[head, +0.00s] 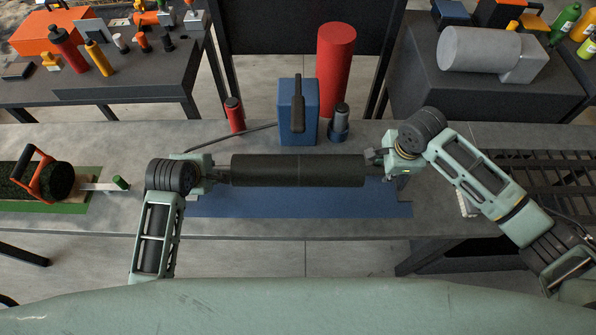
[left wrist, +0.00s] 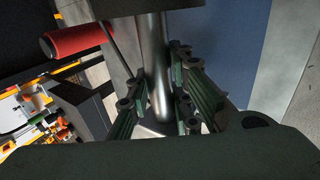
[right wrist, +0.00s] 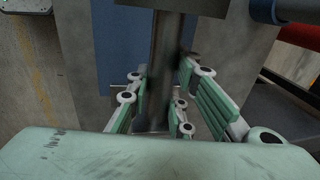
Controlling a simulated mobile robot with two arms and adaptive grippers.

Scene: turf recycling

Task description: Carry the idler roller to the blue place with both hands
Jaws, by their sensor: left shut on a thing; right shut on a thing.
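The idler roller (head: 298,170) is a dark cylinder lying level across the middle of the head view, over the blue place (head: 300,203) on the grey table. I cannot tell whether it touches the blue surface. My left gripper (head: 212,175) is shut on its left end, and my right gripper (head: 382,163) is shut on its right end. In the left wrist view the metal shaft (left wrist: 156,70) runs between the fingers (left wrist: 158,105). In the right wrist view the shaft (right wrist: 163,75) also sits between the fingers (right wrist: 157,105). The fingertips are partly hidden in the head view.
Behind the roller stand a blue box (head: 298,112) with a dark handle, a small red cylinder (head: 235,115) and a dark-topped blue piece (head: 339,122). A slatted rack (head: 530,170) is right.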

